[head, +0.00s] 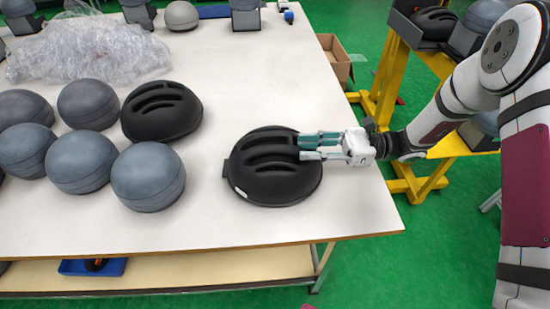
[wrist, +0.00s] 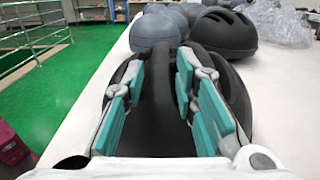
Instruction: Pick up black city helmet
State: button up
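A black vented helmet (head: 272,178) rests on the white table near its right edge. My gripper (head: 308,147) is at the right side of this helmet, its teal-padded fingers over the shell. In the wrist view the fingers (wrist: 163,110) are spread apart, with the black helmet (wrist: 152,128) below and between them; I cannot tell whether they touch it. A second black vented helmet (head: 161,112) sits further left, and it also shows in the wrist view (wrist: 226,33).
Several grey round helmets (head: 149,177) stand to the left on the table (head: 250,95). Crumpled clear plastic wrap (head: 88,50) lies at the back left. A yellow rack (head: 393,70) and a cardboard box (head: 336,58) are beyond the right edge. The table behind the near helmet is clear.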

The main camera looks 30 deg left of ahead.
aim_at(290, 149)
jog(key=shift+x, duration=2.9)
grip_shut()
